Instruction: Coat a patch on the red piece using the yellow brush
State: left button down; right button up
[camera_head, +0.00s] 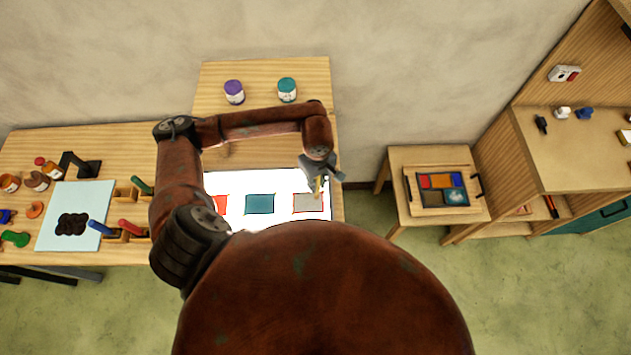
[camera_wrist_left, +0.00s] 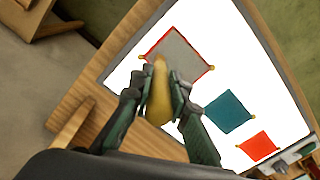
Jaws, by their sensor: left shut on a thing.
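My left gripper (camera_head: 318,178) is over the right end of the white lit panel (camera_head: 284,186). In the wrist view, the gripper (camera_wrist_left: 160,108) is shut on the yellow brush (camera_wrist_left: 159,85). The brush's tip overlaps the lower edge of a grey square with red edges (camera_wrist_left: 183,56), also in the head view (camera_head: 307,203); I cannot tell whether they touch. A plain red piece (camera_wrist_left: 258,146) lies at the panel's other end, partly hidden by my arm in the head view (camera_head: 221,204). A teal piece (camera_wrist_left: 230,110) lies between them. My right gripper is not in view.
Purple (camera_head: 234,91) and teal (camera_head: 287,89) jars stand at the back of the table. A left table holds a pale blue mat (camera_head: 93,195) and several handled tools. A small right table holds a framed coloured panel (camera_head: 411,203). Floor lies between the tables.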

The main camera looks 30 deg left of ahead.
pick_arm(q)
notch_tip(320, 180, up, 8)
jog(key=w+d+p, duration=0.1)
jog(key=d, duration=0.1)
jog(key=shift+w+p, duration=0.15)
jog(key=shift+p, duration=0.15)
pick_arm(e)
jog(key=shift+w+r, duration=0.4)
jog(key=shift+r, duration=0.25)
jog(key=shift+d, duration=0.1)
